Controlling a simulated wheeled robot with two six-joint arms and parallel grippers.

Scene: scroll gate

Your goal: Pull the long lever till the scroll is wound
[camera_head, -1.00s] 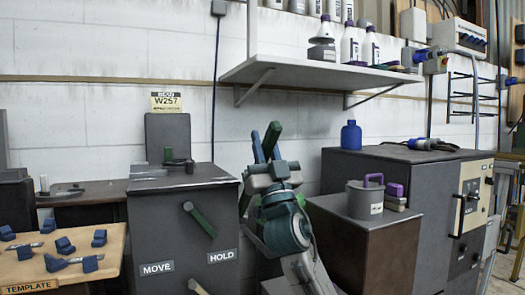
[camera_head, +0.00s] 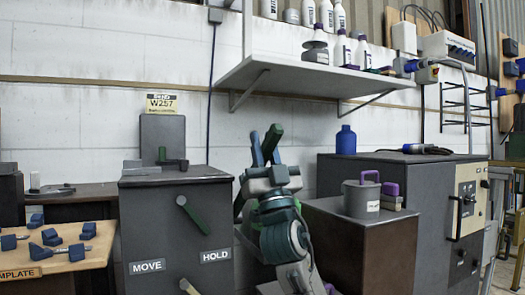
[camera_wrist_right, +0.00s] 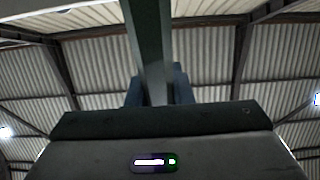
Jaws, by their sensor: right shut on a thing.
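My right gripper (camera_head: 265,150) is raised beside the dark cabinet marked MOVE and HOLD (camera_head: 145,230), to its right. It is shut on a green bar (camera_head: 274,138), which appears to be the long lever. In the right wrist view the bar (camera_wrist_right: 150,45) passes between the blue fingers (camera_wrist_right: 158,92); its far parts are hidden. A shorter green-handled lever (camera_head: 194,215) slants down to the right on the cabinet front, toward HOLD. I cannot make out the scroll. My left gripper is not in view.
A brown box (camera_head: 345,240) with a grey canister (camera_head: 360,198) stands close right of my right arm. A shelf (camera_head: 310,78) with bottles hangs above. A wooden template table (camera_head: 70,262) with blue pieces is at the left.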

